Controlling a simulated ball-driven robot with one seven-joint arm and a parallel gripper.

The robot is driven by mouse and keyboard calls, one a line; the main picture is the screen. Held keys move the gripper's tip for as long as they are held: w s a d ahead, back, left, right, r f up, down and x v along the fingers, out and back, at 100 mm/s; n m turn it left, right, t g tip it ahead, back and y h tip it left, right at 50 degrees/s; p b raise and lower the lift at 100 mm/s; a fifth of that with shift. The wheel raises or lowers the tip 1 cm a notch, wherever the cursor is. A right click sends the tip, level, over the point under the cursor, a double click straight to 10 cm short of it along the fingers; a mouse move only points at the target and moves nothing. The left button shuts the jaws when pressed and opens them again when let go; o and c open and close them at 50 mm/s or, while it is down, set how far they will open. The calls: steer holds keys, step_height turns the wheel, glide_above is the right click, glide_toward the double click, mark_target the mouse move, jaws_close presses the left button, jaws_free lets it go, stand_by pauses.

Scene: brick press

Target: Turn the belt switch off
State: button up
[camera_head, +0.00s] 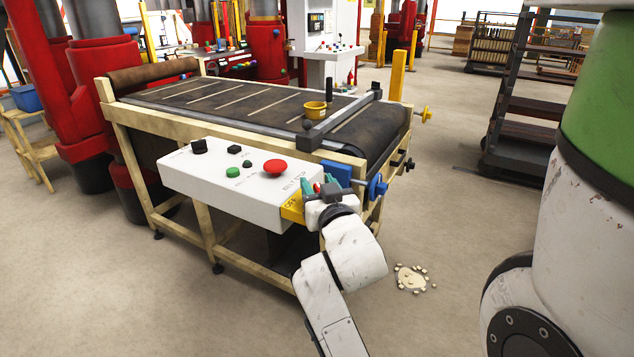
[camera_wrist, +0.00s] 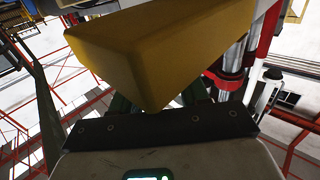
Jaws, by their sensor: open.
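A white control box (camera_head: 225,182) hangs on the near side of the conveyor. At its right end is a yellow piece (camera_head: 291,208) with dark lettering that seems to read OFF. My gripper (camera_head: 316,184) is right beside this piece, its green fingers pointing up, with something small and red between or behind them. In the wrist view a large yellow block (camera_wrist: 150,55) fills the space in front of my gripper (camera_wrist: 158,100). The green fingers show partly at either side below it. The jaws are open. I cannot tell whether they touch it. The switch's lever is not clearly visible.
The box top carries a red mushroom button (camera_head: 275,167), a green button (camera_head: 232,171) and black knobs (camera_head: 199,146). A yellow cup (camera_head: 315,110) stands on the dark belt (camera_head: 215,100). Blue clamps (camera_head: 377,187) jut out close right of my gripper.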

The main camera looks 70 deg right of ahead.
steer(key=shift+w+d, duration=0.3)
steer(key=shift+d, duration=0.15)
jaws_close()
